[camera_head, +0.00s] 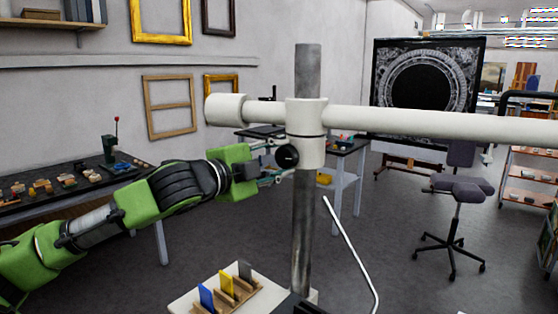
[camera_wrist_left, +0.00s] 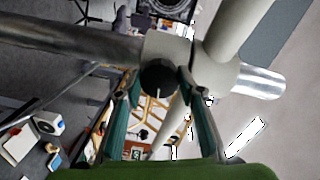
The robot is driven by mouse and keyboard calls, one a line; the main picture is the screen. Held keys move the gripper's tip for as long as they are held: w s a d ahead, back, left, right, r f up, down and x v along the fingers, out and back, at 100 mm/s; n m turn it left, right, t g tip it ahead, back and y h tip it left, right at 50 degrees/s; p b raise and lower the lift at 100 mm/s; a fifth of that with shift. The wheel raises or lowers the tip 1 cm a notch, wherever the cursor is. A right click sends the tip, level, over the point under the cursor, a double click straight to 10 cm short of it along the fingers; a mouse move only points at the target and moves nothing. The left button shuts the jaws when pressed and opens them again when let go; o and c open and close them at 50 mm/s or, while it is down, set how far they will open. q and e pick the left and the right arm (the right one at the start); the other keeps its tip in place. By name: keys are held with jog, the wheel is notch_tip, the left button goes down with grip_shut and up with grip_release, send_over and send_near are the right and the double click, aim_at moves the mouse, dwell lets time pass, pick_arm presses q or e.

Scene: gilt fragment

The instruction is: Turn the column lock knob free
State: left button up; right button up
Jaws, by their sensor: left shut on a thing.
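The column lock knob (camera_head: 287,156) is a round black knob on the white collar (camera_head: 311,150) of the grey metal column (camera_head: 303,230). A white horizontal arm (camera_head: 430,124) runs through the head of this collar. My left gripper (camera_head: 276,160) reaches in from the left and is shut on the knob. In the left wrist view the knob (camera_wrist_left: 158,77) shows a pale mark on its face and sits between the two green-lined fingers (camera_wrist_left: 163,90). My right gripper is not in view.
A white board (camera_head: 182,304) with a wooden rack of blue, yellow and dark cards (camera_head: 228,288) stands near the column foot. A thin white bent rod (camera_head: 350,245) rises right of the column. A stool (camera_head: 458,205) and open floor lie to the right.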

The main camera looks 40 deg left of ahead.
pick_arm(q)
jog(key=shift+r, duration=0.2)
dwell(0.4)
jog(key=o, duration=1.1)
jog(key=shift+w+d+f, duration=0.1)
jog(key=shift+w+f, duration=0.1)
jog(key=shift+w, duration=0.05)
jog(key=shift+s+r, duration=0.1)
jog(key=shift+s, duration=0.05)
